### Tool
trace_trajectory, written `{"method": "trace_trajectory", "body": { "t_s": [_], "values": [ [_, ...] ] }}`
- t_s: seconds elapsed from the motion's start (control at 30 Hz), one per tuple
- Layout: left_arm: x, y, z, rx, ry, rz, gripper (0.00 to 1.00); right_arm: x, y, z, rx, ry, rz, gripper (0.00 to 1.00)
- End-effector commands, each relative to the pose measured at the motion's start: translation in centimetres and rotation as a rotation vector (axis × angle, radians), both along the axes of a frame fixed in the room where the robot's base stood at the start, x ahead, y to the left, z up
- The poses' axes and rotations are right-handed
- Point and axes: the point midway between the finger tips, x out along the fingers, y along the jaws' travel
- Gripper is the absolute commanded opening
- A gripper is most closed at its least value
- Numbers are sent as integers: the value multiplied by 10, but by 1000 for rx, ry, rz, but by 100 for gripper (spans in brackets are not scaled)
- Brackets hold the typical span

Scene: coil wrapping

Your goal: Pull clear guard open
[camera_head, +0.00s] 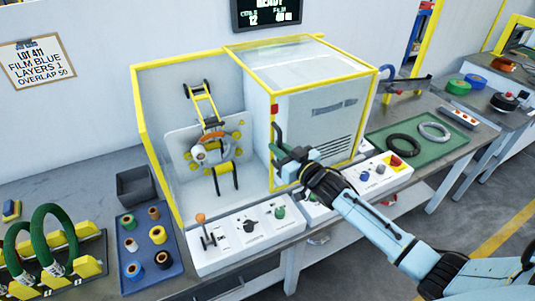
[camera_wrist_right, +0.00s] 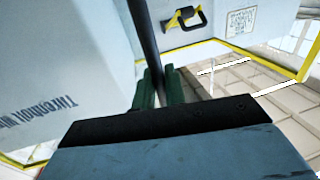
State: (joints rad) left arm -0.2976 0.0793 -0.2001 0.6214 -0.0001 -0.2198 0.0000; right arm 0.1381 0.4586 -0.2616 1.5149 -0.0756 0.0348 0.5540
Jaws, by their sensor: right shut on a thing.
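The wrapping machine (camera_head: 205,95) has a yellow-edged bay with a wrapping head (camera_head: 212,147) inside. The bay's front looks uncovered at the left, but a clear pane there cannot be ruled out. A pale yellow-edged panel (camera_head: 325,110) stands at the right. A dark upright handle (camera_head: 276,136) is at its left edge. My right gripper (camera_head: 284,160) is at this handle. In the right wrist view, the green fingertips (camera_wrist_right: 159,88) are shut around the dark bar (camera_wrist_right: 143,35), with the pale lettered panel (camera_wrist_right: 60,75) on the left. My left gripper is not in view.
A blue tray of spools (camera_head: 150,248) and green coils (camera_head: 48,240) are at the left. A green mat (camera_head: 435,133) with two rings lies at the right.

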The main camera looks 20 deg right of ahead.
Motion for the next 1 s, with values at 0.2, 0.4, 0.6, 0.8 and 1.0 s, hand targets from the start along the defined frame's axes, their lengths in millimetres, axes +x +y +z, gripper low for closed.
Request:
{"method": "trace_trajectory", "body": {
  "t_s": [0.2, 0.4, 0.6, 0.8, 1.0],
  "values": [
    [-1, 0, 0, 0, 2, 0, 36, 5, -33, 1, -2, -1, 9, 0],
    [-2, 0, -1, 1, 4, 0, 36, 5, -47, 1, 0, -2, 9, 0],
    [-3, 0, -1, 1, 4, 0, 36, 5, -48, 1, 1, -2, 9, 0],
    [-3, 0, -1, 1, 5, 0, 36, 5, -48, 1, 1, -2, 9, 14],
    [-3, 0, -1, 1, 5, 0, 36, 5, -48, 0, 1, -2, 9, 30]
  ]
}}
